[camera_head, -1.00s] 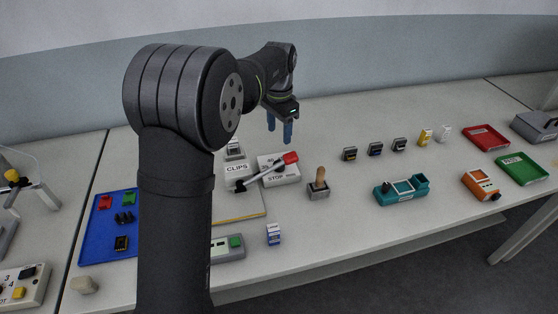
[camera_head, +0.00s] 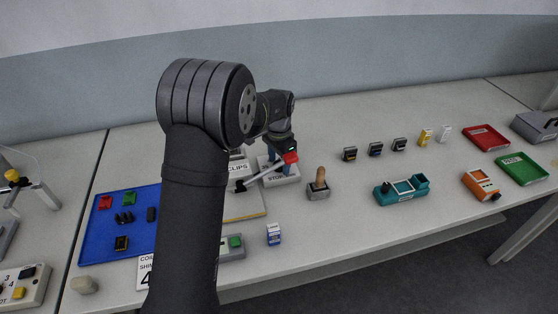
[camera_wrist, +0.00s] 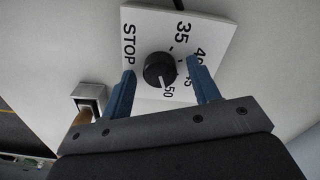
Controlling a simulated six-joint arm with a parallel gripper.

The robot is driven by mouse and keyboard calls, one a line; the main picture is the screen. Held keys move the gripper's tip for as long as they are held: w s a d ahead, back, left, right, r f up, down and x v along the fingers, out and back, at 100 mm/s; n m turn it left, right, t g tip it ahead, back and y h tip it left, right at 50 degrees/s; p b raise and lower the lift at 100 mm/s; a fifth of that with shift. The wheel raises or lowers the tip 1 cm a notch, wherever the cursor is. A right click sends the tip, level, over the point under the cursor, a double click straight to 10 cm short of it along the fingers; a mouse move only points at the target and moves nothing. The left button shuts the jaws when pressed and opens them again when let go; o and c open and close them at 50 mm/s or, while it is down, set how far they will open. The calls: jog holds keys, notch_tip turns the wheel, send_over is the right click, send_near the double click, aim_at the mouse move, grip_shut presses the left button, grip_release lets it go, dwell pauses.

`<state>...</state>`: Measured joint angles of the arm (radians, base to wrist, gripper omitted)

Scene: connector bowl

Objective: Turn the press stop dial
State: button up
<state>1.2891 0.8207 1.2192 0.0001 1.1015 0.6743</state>
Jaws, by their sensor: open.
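The press stop dial is a round black knob (camera_wrist: 159,70) with a white pointer line, on a white plate (camera_wrist: 205,22) marked STOP and with numbers such as 35 and 50. In the wrist view the line points down near 50. My gripper (camera_wrist: 160,83) is open, with one blue finger on each side of the knob and a gap visible on both sides. In the head view my gripper (camera_head: 281,165) is down over the STOP box (camera_head: 284,179), and the knob is hidden there. A lever with a red handle (camera_head: 289,158) crosses in front of the box.
A block with a wooden handle (camera_head: 319,185) stands just right of the box. The CLIPS box (camera_head: 238,168) is to its left. A blue tray (camera_head: 92,232) with small parts is further left. Teal (camera_head: 402,190) and orange (camera_head: 481,185) devices stand to the right.

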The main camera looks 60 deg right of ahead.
jog(key=c, duration=1)
jog(key=shift+n, duration=0.4)
jog(key=n, duration=0.8)
jog(key=shift+n, duration=0.3)
jog(key=n, duration=0.4)
jog(key=shift+n, duration=2.1)
